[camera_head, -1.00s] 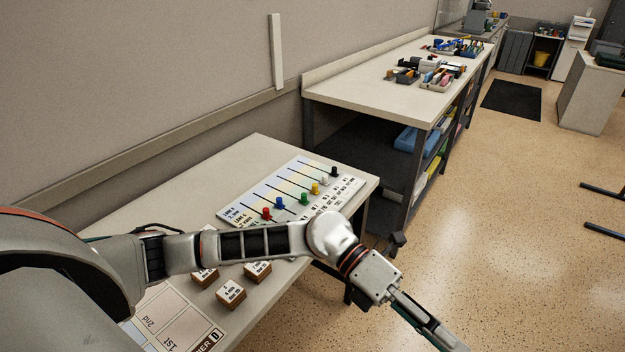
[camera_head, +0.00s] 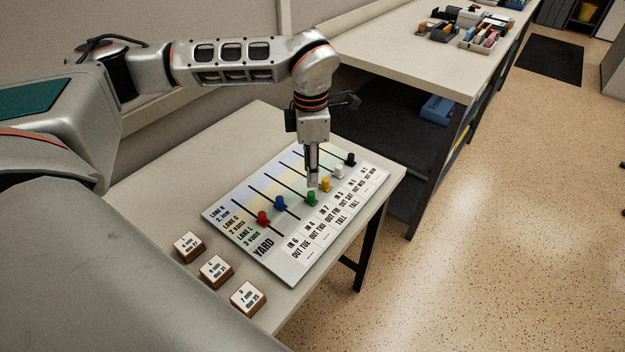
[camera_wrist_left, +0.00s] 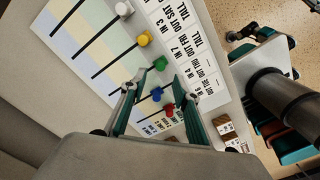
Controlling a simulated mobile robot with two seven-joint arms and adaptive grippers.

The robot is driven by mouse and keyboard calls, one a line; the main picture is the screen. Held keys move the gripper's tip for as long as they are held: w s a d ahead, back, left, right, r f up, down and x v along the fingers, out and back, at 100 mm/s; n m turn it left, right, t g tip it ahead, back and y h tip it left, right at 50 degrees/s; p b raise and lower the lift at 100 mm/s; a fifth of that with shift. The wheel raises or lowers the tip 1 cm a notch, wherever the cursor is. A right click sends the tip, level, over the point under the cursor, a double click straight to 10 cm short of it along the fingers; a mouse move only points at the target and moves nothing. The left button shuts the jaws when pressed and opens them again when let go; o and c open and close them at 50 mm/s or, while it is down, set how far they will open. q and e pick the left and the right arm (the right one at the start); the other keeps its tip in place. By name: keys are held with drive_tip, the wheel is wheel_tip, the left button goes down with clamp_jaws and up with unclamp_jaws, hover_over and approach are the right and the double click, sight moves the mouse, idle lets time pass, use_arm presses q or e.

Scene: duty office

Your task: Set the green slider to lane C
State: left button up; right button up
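The green slider (camera_head: 311,199) is a small knob on the lane board (camera_head: 293,270), at the near end of its black slot, by the white label strip. The lane C label (camera_head: 235,222) is at the board's left edge, between two other lane labels. My left gripper (camera_head: 313,182) points down just above the green slider. In the left wrist view its fingers (camera_wrist_left: 156,84) are spread and empty, with the green slider (camera_wrist_left: 160,63) just beyond the tips. I cannot tell whether they touch it.
Red (camera_head: 263,217), blue (camera_head: 280,202), yellow (camera_head: 325,184), white (camera_head: 339,172) and black (camera_head: 350,159) sliders stand in neighbouring slots; yellow is close to my gripper. Several labelled blocks (camera_head: 215,270) lie at the table's front. A workbench (camera_head: 400,70) stands behind right.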

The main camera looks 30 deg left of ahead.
sight(311, 193)
use_arm(q)
wheel_tip(311, 193, down, 8)
drive_tip(key=shift+r, duration=0.2)
idle(0.3)
clamp_jaws()
